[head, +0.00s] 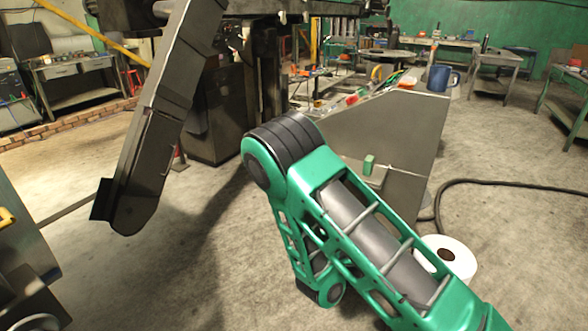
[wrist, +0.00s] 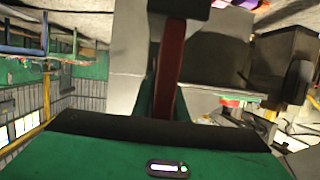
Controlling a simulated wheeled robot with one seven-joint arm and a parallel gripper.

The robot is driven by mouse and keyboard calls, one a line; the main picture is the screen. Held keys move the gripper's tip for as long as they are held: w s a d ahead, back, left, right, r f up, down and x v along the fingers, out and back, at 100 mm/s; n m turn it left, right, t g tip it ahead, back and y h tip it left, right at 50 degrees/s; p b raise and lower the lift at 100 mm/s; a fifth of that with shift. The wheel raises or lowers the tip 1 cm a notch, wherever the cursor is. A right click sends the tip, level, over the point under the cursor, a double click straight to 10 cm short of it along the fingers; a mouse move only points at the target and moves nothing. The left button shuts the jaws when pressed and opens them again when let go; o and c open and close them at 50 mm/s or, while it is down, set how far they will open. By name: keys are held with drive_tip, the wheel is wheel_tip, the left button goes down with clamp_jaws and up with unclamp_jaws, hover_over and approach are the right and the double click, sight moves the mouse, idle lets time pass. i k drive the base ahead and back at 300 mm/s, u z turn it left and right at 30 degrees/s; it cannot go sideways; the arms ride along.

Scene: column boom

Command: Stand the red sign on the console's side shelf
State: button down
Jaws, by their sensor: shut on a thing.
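In the wrist view my gripper (wrist: 166,100) is shut on the red sign (wrist: 170,62), which shows as a narrow dark red strip seen edge-on. A dark block covers the far end of the strip. The console (head: 385,125) stands right of centre in the head view, a grey body with a sloping top. Its side shelf (head: 376,180) is low on the near side, partly behind my green arm, with a small green block (head: 368,165) on it. My gripper and the sign cannot be made out in the head view.
A dark machine boom (head: 160,130) hangs at left. Open floor lies between boom and arm.

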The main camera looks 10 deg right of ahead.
sight(355, 167)
drive_tip(key=u, duration=1.05)
drive_tip(key=k, duration=0.7)
drive_tip(key=z, duration=1.05)
drive_tip(key=i, duration=0.95)
